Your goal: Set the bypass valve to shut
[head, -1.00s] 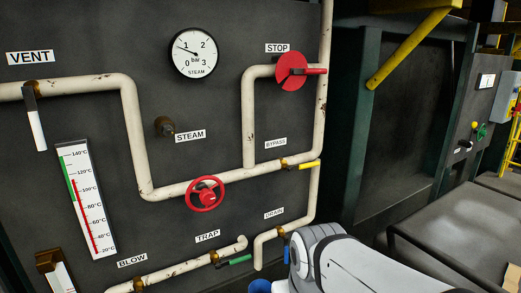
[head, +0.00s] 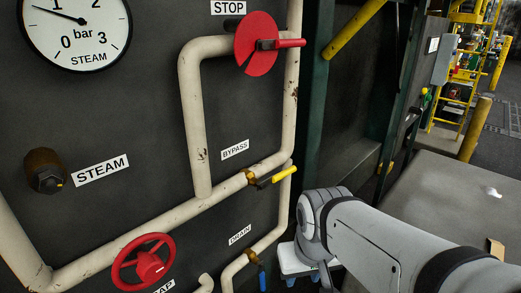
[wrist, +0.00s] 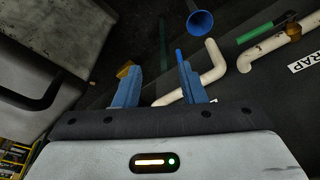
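The bypass valve has a yellow lever (head: 277,177) on a brass body, below the BYPASS label (head: 235,150) in the head view. The lever points right and slightly up, roughly along the cream pipe. My gripper (head: 302,280) is partly visible at the bottom of the head view, below and right of the lever and apart from it. In the wrist view my gripper (wrist: 160,67) shows two blue fingers spread apart with nothing held between them. The yellow bypass lever cannot be made out in the wrist view.
A red stop disc (head: 257,44) is above, and a red handwheel (head: 143,262) is lower left. The blue drain lever (head: 262,279) hangs near my gripper. In the wrist view a blue funnel (wrist: 200,22) and a green lever (wrist: 255,33) lie beyond the fingers. A grey bench (head: 445,190) stands right.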

